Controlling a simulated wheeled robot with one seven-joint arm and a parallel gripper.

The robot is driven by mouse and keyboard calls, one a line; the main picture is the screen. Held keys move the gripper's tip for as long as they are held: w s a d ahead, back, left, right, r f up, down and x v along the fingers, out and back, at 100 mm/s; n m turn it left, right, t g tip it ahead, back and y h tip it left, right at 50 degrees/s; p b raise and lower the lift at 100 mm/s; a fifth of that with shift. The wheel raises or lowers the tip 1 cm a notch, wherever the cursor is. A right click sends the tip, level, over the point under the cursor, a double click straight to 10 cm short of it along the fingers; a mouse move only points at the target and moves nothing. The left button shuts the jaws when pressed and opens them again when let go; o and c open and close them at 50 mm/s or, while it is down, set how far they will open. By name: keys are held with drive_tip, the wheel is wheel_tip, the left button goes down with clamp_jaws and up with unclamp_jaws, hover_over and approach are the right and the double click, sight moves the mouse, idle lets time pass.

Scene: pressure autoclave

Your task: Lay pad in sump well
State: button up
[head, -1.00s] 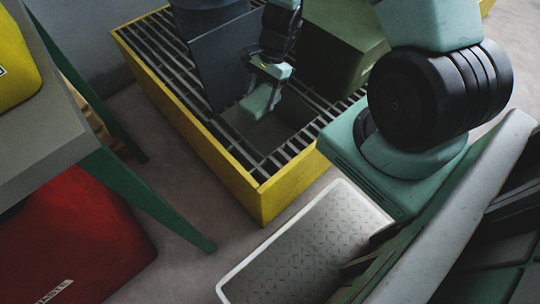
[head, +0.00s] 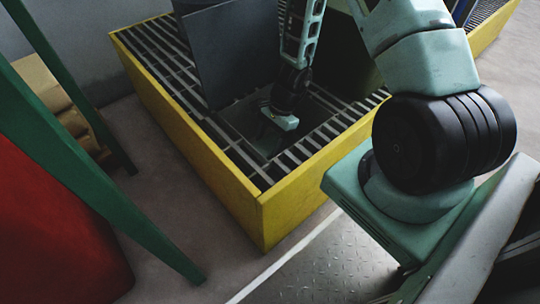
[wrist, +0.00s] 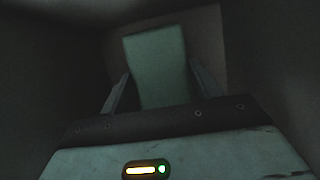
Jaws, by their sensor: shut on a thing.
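The pad (wrist: 156,62) is a flat, dull green block in the wrist view, held between the two fingers of my gripper (wrist: 161,78). In the head view my gripper (head: 281,121) points down into the dark sump well (head: 240,115), an opening in the slatted grating. The fingers and pad are low in the well and too dark to make out in the head view. In the wrist view, dark walls surround the pad. I cannot tell whether the pad touches the floor of the well.
A yellow-rimmed curb (head: 215,160) surrounds the grating (head: 165,60). A dark upright panel (head: 228,50) stands beside the well, close to my arm. A green table leg (head: 95,180), a red object (head: 50,230) and tan rolls (head: 60,105) are at left. Grey floor lies between.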

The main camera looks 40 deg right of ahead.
sight(269, 150)
drive_tip(key=shift+f+b, duration=1.1)
drive_tip(key=shift+f, duration=1.1)
drive_tip(key=shift+f, duration=0.1)
drive_tip(key=shift+f, duration=0.15)
drive_tip(key=o, duration=0.9)
drive_tip(key=shift+o, duration=0.2)
drive_tip(key=shift+r, duration=0.2)
